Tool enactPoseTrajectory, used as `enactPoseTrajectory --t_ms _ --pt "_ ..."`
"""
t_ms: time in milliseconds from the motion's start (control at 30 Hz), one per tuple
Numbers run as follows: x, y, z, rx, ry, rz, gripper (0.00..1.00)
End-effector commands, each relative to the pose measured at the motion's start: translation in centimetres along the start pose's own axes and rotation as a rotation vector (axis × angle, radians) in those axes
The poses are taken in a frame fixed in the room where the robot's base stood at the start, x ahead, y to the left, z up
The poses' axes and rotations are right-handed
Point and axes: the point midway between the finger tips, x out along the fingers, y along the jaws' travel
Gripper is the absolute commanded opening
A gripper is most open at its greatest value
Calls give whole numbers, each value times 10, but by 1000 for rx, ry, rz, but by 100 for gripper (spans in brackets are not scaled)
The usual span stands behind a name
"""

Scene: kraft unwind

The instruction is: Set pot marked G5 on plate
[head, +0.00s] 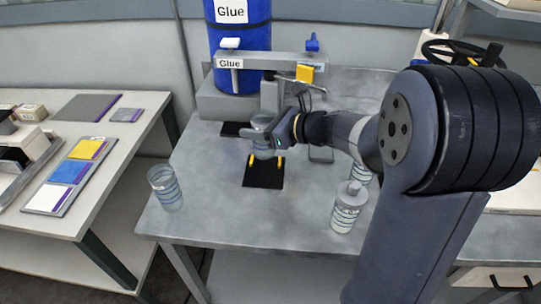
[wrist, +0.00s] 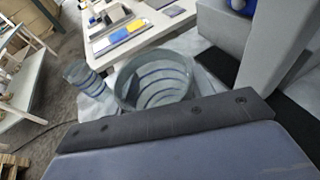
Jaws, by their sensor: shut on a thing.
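In the wrist view a large open pot (wrist: 155,78) with ring bands shows beyond the dark bar of my gripper. No G5 mark is readable on any pot.
A clear ringed pot (head: 165,188) stands at the table's left edge, and a lidded pot (head: 348,207) stands to the right, with another partly behind my arm. A grey glue stand (head: 222,98) and blue drum (head: 239,50) are behind. A side table (head: 60,215) is left.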

Motion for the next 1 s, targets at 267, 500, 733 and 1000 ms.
enactPoseTrajectory --t_ms 267,500,733,1000 --pt "10 0 -34 2 0 0 25" --pt "19 0 -63 2 0 -1 25" --pt "20 0 -64 -1 -1 -2 25" --pt "20 0 -67 -1 0 -1 57"
